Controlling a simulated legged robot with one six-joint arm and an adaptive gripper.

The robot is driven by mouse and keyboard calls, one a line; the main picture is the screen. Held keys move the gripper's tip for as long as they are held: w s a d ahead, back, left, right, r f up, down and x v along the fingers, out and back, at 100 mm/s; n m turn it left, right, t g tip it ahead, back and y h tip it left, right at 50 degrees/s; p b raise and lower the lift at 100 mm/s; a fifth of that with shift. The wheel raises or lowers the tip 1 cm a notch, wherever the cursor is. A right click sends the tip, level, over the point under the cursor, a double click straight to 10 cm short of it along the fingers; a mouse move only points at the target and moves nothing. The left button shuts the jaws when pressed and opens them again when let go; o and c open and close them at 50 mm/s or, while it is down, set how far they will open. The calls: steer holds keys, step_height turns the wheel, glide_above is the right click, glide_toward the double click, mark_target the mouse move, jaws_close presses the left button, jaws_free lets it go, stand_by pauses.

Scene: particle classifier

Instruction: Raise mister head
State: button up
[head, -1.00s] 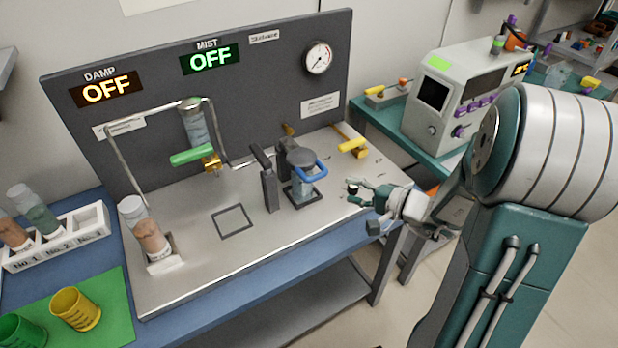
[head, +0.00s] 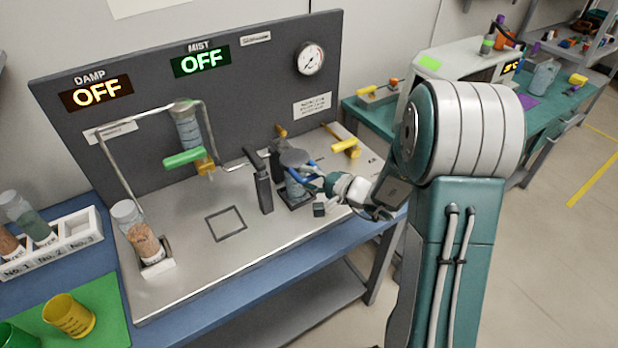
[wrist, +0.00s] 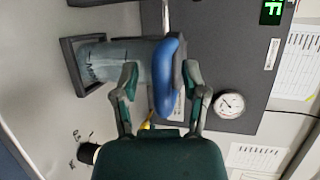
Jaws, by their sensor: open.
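The mister head (head: 294,158) is a dark grey cap with a blue loop handle (head: 308,168). It sits low over a clear vessel (head: 296,190) in a dark frame on the grey bench plate. My gripper (head: 316,183) is at the right side of the handle. In the wrist view the blue handle (wrist: 168,78) shows between the two spread fingers of my gripper (wrist: 160,72). The fingers are open, and whether either touches the handle I cannot tell. The clear vessel also shows in the wrist view (wrist: 118,62).
A dark post (head: 264,186) stands just left of the mister. Behind are yellow-handled valves (head: 346,147) and a gauge (head: 311,59) on the dark panel. The MIST sign (head: 201,62) reads OFF.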

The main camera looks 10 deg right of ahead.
jaws_close()
steer(key=shift+r, duration=0.1)
